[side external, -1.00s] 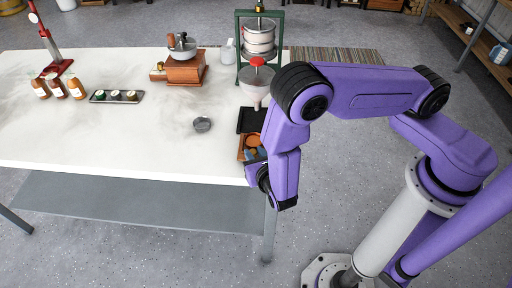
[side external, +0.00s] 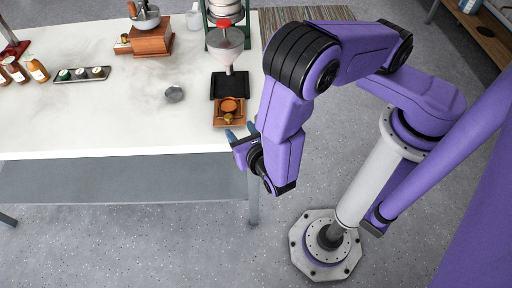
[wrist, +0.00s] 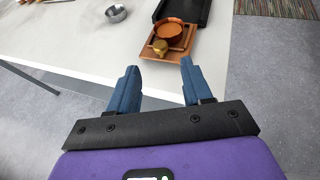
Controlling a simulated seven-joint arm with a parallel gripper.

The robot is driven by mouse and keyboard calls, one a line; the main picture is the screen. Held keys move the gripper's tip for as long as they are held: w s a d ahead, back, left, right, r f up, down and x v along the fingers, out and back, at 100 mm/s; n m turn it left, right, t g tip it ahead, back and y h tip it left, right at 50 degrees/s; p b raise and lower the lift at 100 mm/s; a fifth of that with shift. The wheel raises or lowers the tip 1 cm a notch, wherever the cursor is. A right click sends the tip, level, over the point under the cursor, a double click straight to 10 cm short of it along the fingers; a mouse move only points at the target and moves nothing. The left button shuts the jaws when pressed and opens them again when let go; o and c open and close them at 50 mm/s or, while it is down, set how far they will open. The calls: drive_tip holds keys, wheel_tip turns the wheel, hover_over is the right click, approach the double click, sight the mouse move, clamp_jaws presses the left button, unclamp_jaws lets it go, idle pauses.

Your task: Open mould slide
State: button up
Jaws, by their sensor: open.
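What looks like the mould slide (side external: 229,104) is a small wooden piece with a round orange-brown mould and a brass knob (side external: 228,119) at its near side. It lies near the table's front right corner, and it also shows ahead of the fingers in the wrist view (wrist: 178,44), with the knob (wrist: 160,46) facing me. My gripper (side external: 241,131) is at the table's front edge, just short of the slide. In the wrist view my gripper (wrist: 158,66) is open and empty, its blue fingertips apart from the knob, which appears between and beyond them.
A black tray (side external: 230,85) adjoins the slide's far side, below a funnel (side external: 225,42) and a green-framed press. A small grey bowl (side external: 174,94) stands to the left. A wooden grinder (side external: 151,40) and jars (side external: 38,69) are farther away. The front middle of the white table (side external: 100,125) is clear.

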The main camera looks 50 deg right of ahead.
drive_tip(key=v, duration=0.9)
drive_tip(key=s+d+r+m+g+y, duration=0.2)
drive_tip(key=s+d+r+m+g, duration=0.2)
drive_tip(key=d+m, duration=0.5)
drive_tip(key=s+d+r+m+g+y, duration=0.3)
drive_tip(key=s+d+r+m+g, duration=0.1)
drive_tip(key=d+r+m+g, duration=0.4)
wheel_tip(320, 180, up, 3)
drive_tip(key=shift+d+r+m, duration=0.25)
drive_tip(key=shift+d+m, duration=0.75)
drive_tip(key=shift+d, duration=0.2)
